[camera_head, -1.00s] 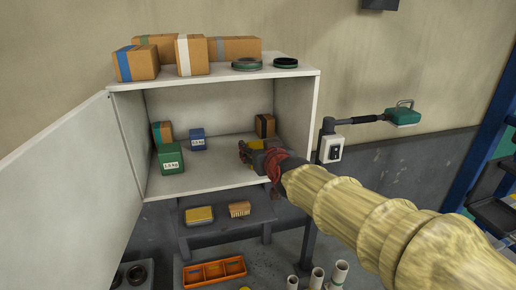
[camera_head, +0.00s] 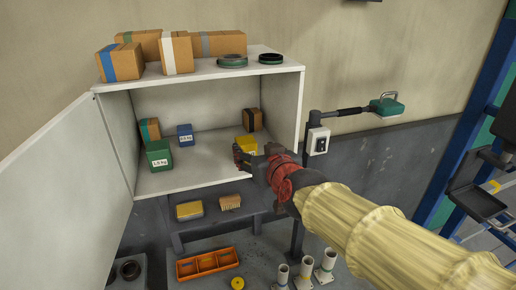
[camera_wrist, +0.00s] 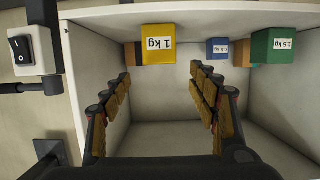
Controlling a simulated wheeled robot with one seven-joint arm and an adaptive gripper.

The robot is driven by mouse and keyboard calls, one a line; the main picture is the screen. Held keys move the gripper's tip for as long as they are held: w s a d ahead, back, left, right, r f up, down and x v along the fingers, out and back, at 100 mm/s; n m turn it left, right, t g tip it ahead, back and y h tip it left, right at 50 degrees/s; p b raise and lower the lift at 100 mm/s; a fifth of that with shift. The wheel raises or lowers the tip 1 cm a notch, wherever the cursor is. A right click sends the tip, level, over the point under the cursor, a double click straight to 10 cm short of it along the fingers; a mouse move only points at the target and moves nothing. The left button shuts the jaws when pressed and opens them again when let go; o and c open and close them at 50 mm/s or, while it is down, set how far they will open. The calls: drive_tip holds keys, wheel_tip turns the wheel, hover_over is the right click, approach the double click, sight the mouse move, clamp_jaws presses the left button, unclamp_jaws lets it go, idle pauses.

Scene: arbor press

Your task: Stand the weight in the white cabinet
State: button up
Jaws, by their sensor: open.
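The white cabinet (camera_head: 118,130) has its door swung open to the left. A yellow weight labelled 1 kg (camera_wrist: 159,45) stands on the cabinet floor at the right; in the head view the yellow weight (camera_head: 247,146) is partly hidden behind my gripper. My gripper (camera_head: 240,157) is at the cabinet's front opening. In the wrist view its two fingers (camera_wrist: 161,79) are spread wide with nothing between them, and the yellow weight is beyond the fingertips, apart from them. A green weight (camera_head: 159,154) and a smaller blue weight (camera_head: 185,136) stand at the left inside.
Cardboard boxes (camera_head: 177,53) and dark rings (camera_head: 232,61) lie on the cabinet top. A small box (camera_head: 252,119) stands behind the yellow weight. A switch box (camera_head: 317,141) is right of the cabinet. An orange tray (camera_head: 208,263) and white tubes (camera_head: 304,272) are below.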

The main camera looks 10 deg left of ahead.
drive_tip(key=shift+v, duration=1.05)
drive_tip(key=s+d+f+m+g+h, duration=0.2)
drive_tip(key=s+d+f, duration=0.5)
drive_tip(key=s+d, duration=0.6)
drive_tip(key=s+d+f+m+g+h, duration=0.3)
drive_tip(key=s+d+f, duration=0.5)
drive_tip(key=s+d, duration=0.4)
drive_tip(key=d+g+h, duration=0.1)
drive_tip(key=g, duration=0.1)
drive_tip(key=shift+s+d+f+g, duration=0.2)
drive_tip(key=shift+s+d+g, duration=0.1)
drive_tip(key=shift+s, duration=0.1)
